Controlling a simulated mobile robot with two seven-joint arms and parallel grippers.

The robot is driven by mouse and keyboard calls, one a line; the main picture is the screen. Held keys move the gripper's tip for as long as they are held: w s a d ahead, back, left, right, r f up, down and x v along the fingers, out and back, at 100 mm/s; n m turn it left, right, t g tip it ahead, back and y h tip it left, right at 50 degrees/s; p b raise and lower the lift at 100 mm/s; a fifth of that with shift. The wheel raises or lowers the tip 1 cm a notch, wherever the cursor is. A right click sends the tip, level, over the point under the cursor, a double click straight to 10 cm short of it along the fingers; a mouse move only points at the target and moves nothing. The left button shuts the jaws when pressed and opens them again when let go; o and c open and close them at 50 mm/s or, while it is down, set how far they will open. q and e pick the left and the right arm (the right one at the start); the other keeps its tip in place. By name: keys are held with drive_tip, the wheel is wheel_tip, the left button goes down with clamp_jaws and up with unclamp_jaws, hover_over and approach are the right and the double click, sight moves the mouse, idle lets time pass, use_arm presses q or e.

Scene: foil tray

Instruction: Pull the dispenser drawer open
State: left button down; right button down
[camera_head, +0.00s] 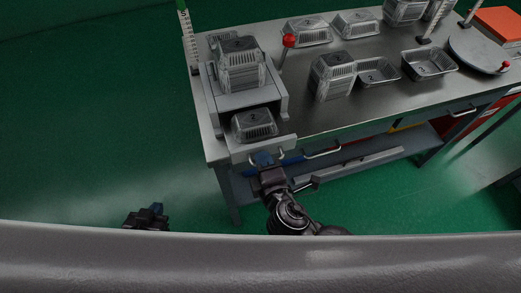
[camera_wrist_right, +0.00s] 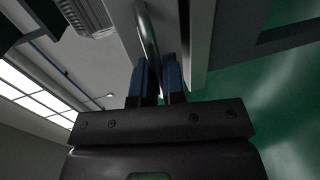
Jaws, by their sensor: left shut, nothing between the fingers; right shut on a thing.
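The dispenser (camera_head: 213,93) is a grey metal box at the left end of the workbench, with a stack of foil trays on top. Its drawer (camera_head: 243,150) stands out from the front, with a foil tray (camera_head: 254,124) upside down in it. My right gripper (camera_head: 262,160) is at the drawer's front; in the wrist view its blue fingers (camera_wrist_right: 160,78) are shut around the bar handle (camera_wrist_right: 148,32). My left gripper (camera_head: 156,209) is low at the left, apart from the bench, shut and empty.
The steel workbench (camera_head: 300,110) carries several more foil trays (camera_head: 429,63), a red-knobbed lever (camera_head: 289,41) and a round plate (camera_head: 478,55). Bench drawers with handles (camera_head: 323,153) lie right of my right gripper. The green floor at left is clear.

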use_arm(q)
drive_tip(key=shift+w+r, duration=0.3)
drive_tip(key=shift+w, duration=0.1)
use_arm(e)
drive_tip(key=v, duration=0.4)
drive_tip(key=shift+s+f, duration=0.1)
drive_tip(key=shift+f, duration=0.3)
drive_tip(key=c, duration=1.4)
unclamp_jaws()
drive_tip(key=shift+o, duration=0.8)
use_arm(q)
drive_tip(key=shift+s+f, duration=0.2)
drive_tip(key=shift+s, duration=0.15)
drive_tip(key=shift+w, duration=0.1)
